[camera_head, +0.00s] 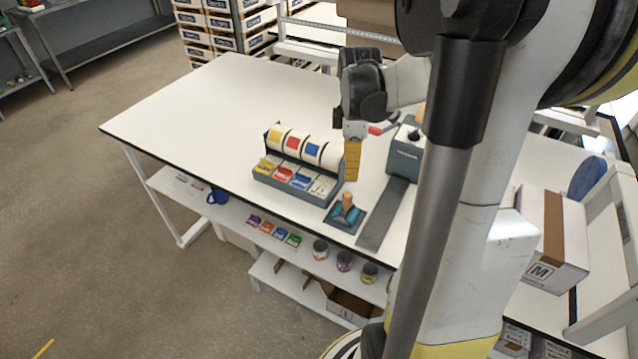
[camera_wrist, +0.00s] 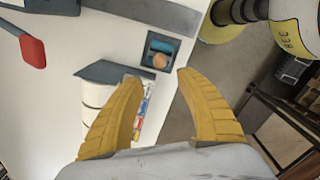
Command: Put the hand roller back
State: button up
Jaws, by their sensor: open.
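The hand roller, with a wooden handle and a teal roller (camera_head: 347,211), sits on a dark square tray (camera_head: 337,222) near the table's front edge. In the wrist view the roller (camera_wrist: 161,49) shows on its tray beyond my fingertips, with the round handle end facing the camera. My gripper (camera_head: 352,178) has yellow fingers and hangs above the table, behind and above the roller in the head view. In the wrist view its fingers (camera_wrist: 160,76) are spread with nothing between them. The head view shows the fingers nearly edge-on.
A grey rack with several label rolls (camera_head: 265,175) stands left of the roller. A grey machine (camera_head: 405,155) with a long plate (camera_head: 386,214) stands right. A taped carton (camera_head: 553,240) is farther right. The table (camera_head: 200,110) is clear at left.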

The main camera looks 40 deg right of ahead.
jog(key=s+a+r+m+t, duration=0.1)
jog(key=a+r+m+t, duration=0.1)
jog(key=a, duration=0.6)
jog(key=s+a+r+m+t, duration=0.2)
jog(key=a+r+m, duration=0.1)
jog(key=a, duration=0.6)
jog(key=s+a+r+m+t, duration=0.2)
jog(key=a+m+t, duration=0.1)
jog(key=a, duration=0.5)
jog(key=shift+s+a+r+m, duration=0.2)
jog(key=shift+s+r+m, duration=0.1)
jog(key=shift+m, duration=0.6)
notch_tip(320, 180, down, 13)
jog(key=b, duration=1.3)
